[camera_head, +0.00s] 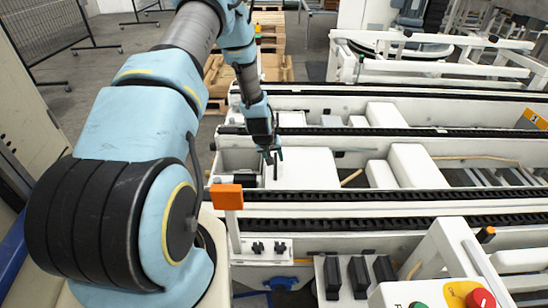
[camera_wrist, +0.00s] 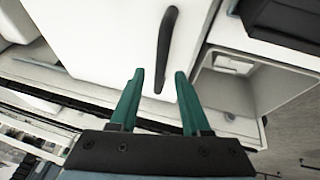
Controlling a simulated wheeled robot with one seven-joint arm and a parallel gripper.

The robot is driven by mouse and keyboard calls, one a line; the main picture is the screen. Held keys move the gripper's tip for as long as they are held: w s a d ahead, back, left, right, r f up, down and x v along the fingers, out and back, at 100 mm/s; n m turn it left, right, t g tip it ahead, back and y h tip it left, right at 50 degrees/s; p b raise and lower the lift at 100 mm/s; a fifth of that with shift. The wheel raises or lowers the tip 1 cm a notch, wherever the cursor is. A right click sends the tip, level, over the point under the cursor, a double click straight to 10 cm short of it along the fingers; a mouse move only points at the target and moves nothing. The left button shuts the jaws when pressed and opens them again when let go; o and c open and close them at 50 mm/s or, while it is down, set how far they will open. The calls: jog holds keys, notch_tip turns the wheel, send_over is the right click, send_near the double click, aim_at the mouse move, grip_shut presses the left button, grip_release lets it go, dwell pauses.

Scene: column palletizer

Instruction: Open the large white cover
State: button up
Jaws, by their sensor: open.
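The large white cover (camera_head: 308,168) sits between the conveyor rails in the head view. It also fills the upper middle of the wrist view (camera_wrist: 95,40). Its curved black handle (camera_wrist: 166,45) stands out on the white face, with its lower end showing between my fingertips in the picture. In the head view the handle (camera_head: 276,168) is a small dark bar just below my gripper (camera_head: 271,155). My gripper also shows in the wrist view (camera_wrist: 159,75), with two green fingers apart. It is open and holds nothing. I cannot tell whether the handle is between the fingers in depth.
Dark conveyor rails (camera_head: 390,196) run across the frame on both sides of the cover. An orange block (camera_head: 227,197) stands on a white post in front. Red (camera_head: 480,299) and green buttons sit at the lower right. Wooden pallets (camera_head: 270,68) lie behind.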

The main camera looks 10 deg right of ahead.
jog(key=shift+c, duration=0.2)
grip_shut()
dwell(1.3)
